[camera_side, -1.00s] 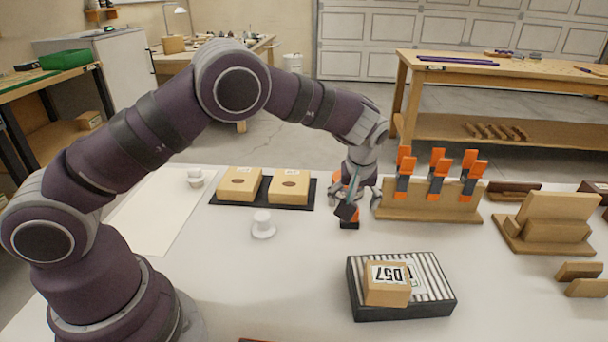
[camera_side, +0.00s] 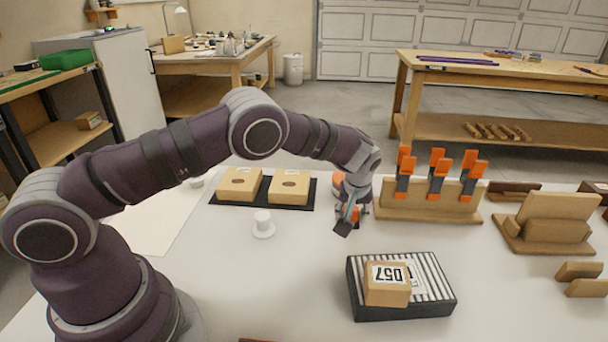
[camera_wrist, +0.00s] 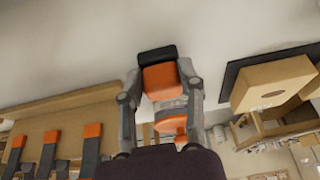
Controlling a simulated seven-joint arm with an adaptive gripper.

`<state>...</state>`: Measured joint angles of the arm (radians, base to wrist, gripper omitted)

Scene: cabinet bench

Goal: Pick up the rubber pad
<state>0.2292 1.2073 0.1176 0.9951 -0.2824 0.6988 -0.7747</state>
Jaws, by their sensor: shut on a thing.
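My gripper (camera_wrist: 160,85) is shut on a small orange and black piece (camera_wrist: 160,78), with one grey finger on each side of it. The piece has an orange body and a black end. I cannot tell whether the piece touches the table. No other thing stands out as a rubber pad, and I cannot tell whether the held piece is one.
A wooden rack (camera_side: 430,207) with several orange clamps stands close right. Two tan boxes (camera_side: 289,187) sit on a black mat (camera_side: 260,204) at left. A black striped tray (camera_side: 432,290) holds a labelled box (camera_side: 388,286) in front.

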